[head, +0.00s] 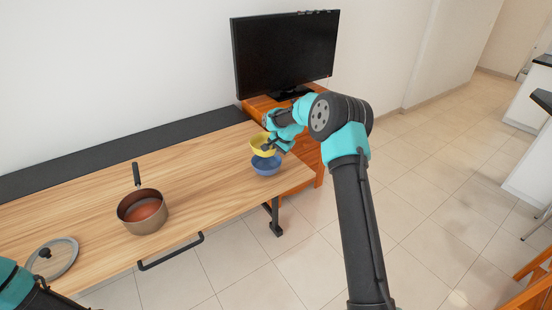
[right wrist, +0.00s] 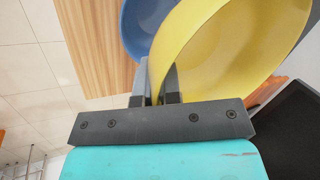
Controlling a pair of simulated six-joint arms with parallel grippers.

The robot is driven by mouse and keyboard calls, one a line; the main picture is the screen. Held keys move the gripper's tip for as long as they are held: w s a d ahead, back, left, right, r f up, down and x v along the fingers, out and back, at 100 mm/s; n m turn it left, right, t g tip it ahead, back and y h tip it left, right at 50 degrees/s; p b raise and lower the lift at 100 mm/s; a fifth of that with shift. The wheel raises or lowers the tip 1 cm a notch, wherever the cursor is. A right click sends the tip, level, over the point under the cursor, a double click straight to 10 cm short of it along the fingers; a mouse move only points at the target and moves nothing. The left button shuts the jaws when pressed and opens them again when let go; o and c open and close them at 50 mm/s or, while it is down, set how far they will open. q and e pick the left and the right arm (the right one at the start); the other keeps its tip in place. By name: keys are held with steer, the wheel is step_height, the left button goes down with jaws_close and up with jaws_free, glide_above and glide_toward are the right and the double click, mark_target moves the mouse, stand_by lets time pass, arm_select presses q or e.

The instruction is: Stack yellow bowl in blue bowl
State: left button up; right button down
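The yellow bowl (head: 258,141) is held by my right gripper (head: 267,144) just above and behind the blue bowl (head: 266,166). The blue bowl stands on the wooden table near its right end. In the right wrist view the fingers (right wrist: 157,85) pinch the wall of the yellow bowl (right wrist: 225,50), which appears tilted there. The blue bowl (right wrist: 142,25) shows partly behind it. I cannot tell whether the two bowls touch. My left arm shows only at the lower left corner of the head view; its gripper is out of view.
A saucepan (head: 133,218) with reddish contents stands on the wooden table (head: 205,180). A glass lid (head: 66,262) lies at the front left. A monitor (head: 284,50) stands on an orange-brown cabinet (head: 308,150) beyond the table's right end. The table between saucepan and bowls is clear.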

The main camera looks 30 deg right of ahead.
stand_by(0.3)
steer(key=shift+f, duration=1.7)
steer(key=shift+f, duration=0.65)
steer(key=c, duration=1.3)
jaws_free()
steer(key=shift+r, duration=0.15)
steer(key=shift+w+r, duration=0.1)
steer(key=shift+r, duration=0.55)
steer(key=v, duration=1.1)
steer(key=shift+d+r, duration=0.1)
steer(key=shift+r, duration=0.25)
